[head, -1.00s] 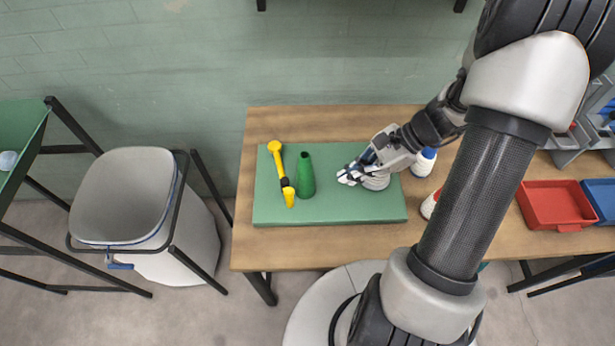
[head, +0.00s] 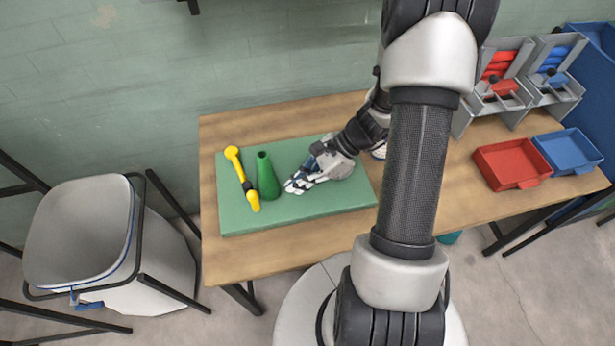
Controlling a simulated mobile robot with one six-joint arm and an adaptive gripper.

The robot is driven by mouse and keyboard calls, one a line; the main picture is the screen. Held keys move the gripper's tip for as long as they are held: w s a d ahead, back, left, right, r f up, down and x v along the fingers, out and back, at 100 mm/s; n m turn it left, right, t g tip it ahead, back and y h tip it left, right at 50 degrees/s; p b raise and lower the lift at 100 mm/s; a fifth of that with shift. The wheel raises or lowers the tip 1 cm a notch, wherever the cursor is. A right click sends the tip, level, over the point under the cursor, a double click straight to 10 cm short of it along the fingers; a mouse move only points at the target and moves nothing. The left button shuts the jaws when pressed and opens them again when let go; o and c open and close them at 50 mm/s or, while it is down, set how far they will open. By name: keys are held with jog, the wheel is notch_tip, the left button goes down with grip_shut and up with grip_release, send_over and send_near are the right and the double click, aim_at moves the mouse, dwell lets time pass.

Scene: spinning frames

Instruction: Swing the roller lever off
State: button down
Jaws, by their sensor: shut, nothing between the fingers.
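The yellow roller lever (head: 240,172), with a black band near its lower end, lies at the left of the green board (head: 240,222). A dark green cone (head: 267,178) stands close to its right, with a hole in its top. My gripper (head: 294,187) is shut and empty. It is low over the board, just right of the cone, with its fingertips pointing left. A small gap shows between fingertips and cone. My wrist hides part of the board to the right.
The board lies on a wooden table (head: 225,255). A white bottle (head: 379,152) behind my arm is mostly hidden. Red tray (head: 512,163) and blue tray (head: 567,152) are at the right. A grey bin (head: 80,228) stands left of the table.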

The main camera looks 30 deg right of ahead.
jog(key=b+x, duration=0.1)
jog(key=x, duration=0.3)
jog(key=shift+f, duration=0.15)
jog(key=shift+w+a+r+b, duration=0.1)
jog(key=shift+w+a+b, duration=0.1)
jog(key=shift+a, duration=0.4)
jog(key=shift+w+a+r+b, duration=0.1)
jog(key=shift+a+b, duration=0.05)
jog(key=shift+a, duration=0.4)
jog(key=shift+w+a, duration=0.2)
jog(key=shift+a, duration=0.4)
